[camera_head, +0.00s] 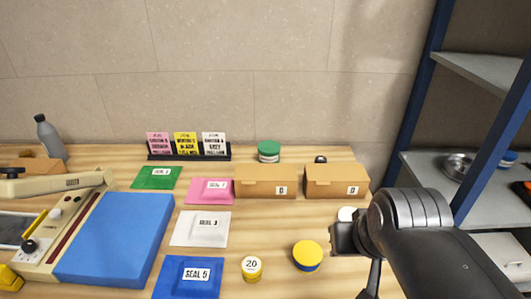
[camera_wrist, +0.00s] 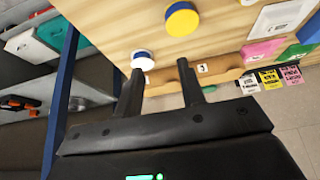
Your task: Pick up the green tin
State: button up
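The green tin (camera_head: 268,148) is a short round tin with a green lid and a pale band. It stands at the back of the wooden table, behind the left cardboard box, which hides its lower part. My gripper (camera_head: 345,236) is over the right front part of the table, well to the right of the tin and nearer to me. In the wrist view, the fingers of my gripper (camera_wrist: 160,68) are apart with nothing held between them.
Two cardboard boxes (camera_head: 265,185) (camera_head: 336,182) stand before the tin. A card holder (camera_head: 190,155) is left of it. A white-lidded tin (camera_wrist: 143,58) and yellow-lidded tin (camera_head: 307,253) are near my gripper. A blue-framed shelf (camera_head: 418,100) stands right.

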jog(key=shift+o, duration=0.5)
jog(key=o, duration=1.3)
